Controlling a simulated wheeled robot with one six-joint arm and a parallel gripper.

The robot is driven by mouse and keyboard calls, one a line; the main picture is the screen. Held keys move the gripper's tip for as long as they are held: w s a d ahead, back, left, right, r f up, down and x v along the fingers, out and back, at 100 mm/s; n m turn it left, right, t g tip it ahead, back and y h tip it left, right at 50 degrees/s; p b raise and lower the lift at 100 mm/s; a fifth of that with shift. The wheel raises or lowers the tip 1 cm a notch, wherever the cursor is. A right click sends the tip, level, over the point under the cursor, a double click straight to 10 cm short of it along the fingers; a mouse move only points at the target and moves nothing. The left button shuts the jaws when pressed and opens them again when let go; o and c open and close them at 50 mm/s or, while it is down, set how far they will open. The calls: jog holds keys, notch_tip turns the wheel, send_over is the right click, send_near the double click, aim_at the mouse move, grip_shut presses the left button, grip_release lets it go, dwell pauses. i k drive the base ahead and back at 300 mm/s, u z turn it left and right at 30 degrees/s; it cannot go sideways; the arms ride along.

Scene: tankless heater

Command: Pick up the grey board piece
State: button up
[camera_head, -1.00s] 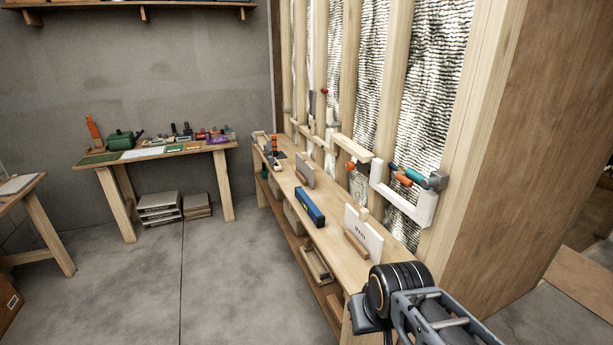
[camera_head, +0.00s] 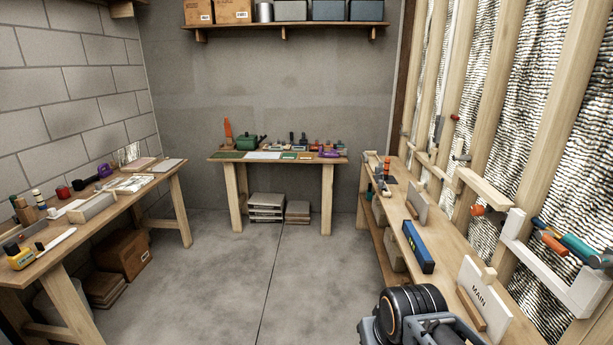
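A thin grey board (camera_head: 417,207) stands upright on the right-hand workbench, behind the blue level. Another flat grey piece (camera_head: 172,165) lies at the far end of the left table; I cannot tell which of the two is the grey board piece of the task. My gripper (camera_head: 432,328) shows only in part at the bottom edge, as grey linkage beside my dark round arm joint. Its fingertips are out of frame. It is in front of the right workbench, well apart from both grey pieces, and I see nothing held.
The right workbench (camera_head: 450,257) also bears a blue level (camera_head: 418,246) and a white MAIN sign (camera_head: 483,297). The left table (camera_head: 62,245) is crowded with tools. A back table (camera_head: 238,190) stands at the far wall. The concrete floor (camera_head: 255,260) between them is clear.

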aim_at(419, 202)
jog(key=u, duration=0.35)
jog(key=i, duration=2.15)
jog(key=z, duration=0.45)
jog(key=i, duration=1.05)
jog(key=z, duration=1.65)
jog(key=i, duration=0.7)
jog(key=z, duration=0.5)
